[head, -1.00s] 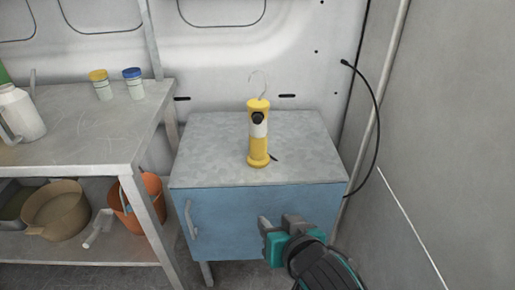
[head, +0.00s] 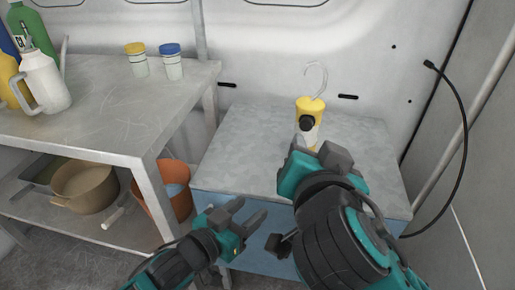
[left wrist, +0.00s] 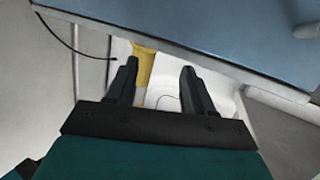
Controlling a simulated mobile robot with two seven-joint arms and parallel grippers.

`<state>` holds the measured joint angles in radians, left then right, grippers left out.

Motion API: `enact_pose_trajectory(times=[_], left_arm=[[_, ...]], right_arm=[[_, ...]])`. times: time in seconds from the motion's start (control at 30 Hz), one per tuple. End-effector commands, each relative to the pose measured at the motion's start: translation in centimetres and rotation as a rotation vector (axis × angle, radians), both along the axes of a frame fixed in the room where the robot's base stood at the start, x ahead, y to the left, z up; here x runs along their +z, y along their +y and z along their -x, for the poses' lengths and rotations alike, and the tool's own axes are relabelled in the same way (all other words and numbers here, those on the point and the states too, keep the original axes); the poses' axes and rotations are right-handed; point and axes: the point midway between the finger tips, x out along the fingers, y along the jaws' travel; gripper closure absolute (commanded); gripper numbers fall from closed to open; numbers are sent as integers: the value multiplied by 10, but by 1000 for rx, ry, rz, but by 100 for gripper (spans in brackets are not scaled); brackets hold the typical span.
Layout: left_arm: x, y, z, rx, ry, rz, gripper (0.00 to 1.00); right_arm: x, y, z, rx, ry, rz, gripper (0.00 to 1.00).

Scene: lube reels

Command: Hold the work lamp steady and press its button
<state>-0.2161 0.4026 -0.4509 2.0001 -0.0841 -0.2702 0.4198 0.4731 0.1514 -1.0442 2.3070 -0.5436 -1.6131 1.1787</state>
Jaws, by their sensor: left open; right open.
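The yellow and white work lamp (head: 311,106) stands upright on the cabinet top, with a wire hook at its top. A round black part (head: 307,123), which looks like the button, faces me. The lamp's lower part is hidden behind my right gripper (head: 317,152), which is open in front of it; I cannot tell whether they touch. My left gripper (head: 250,211) is open and empty in front of the cabinet, lower and left of the lamp. In the left wrist view a yellow patch (left wrist: 145,66) shows beyond the open fingers, probably the lamp.
The blue cabinet (head: 245,145) has a bare grey top around the lamp. A metal bench (head: 110,105) at left holds two small jars (head: 172,68), a white jug (head: 45,82) and bottles. A tan bowl (head: 85,187) and an orange bucket (head: 175,190) are below. A black cable (head: 463,130) hangs at right.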

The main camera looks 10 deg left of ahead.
Motion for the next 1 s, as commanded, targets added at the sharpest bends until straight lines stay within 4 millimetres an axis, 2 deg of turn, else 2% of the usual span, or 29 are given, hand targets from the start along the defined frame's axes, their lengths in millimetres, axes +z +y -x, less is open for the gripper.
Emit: enact_pose_trajectory(times=[0.03, 0.2, 0.33, 0.4, 0.6, 0.77, 0.87, 1.0], left_arm=[[15, -4, -12, -39, -50, 8, 43], [55, -16, -37, -165, -155, 54, 26], [79, -17, -50, -261, -201, 70, 15], [90, -15, -55, -306, -214, 74, 15], [108, -7, -65, -388, -218, 70, 15], [113, -4, -69, -413, -212, 70, 15], [114, -8, -73, -416, -210, 72, 15], [115, -24, -86, -418, -214, 72, 15]], right_arm=[[0, 0, 0, 0, 1, 0, 57], [0, 0, 0, 0, 1, 0, 57], [0, 0, 0, 0, 1, 0, 57], [0, 0, 0, 0, 1, 0, 57], [0, 0, 0, 0, 1, 0, 57], [0, 0, 0, 1, 1, 1, 57], [0, 0, 0, 1, 1, 1, 57], [0, 0, 0, 1, 1, 1, 57]])
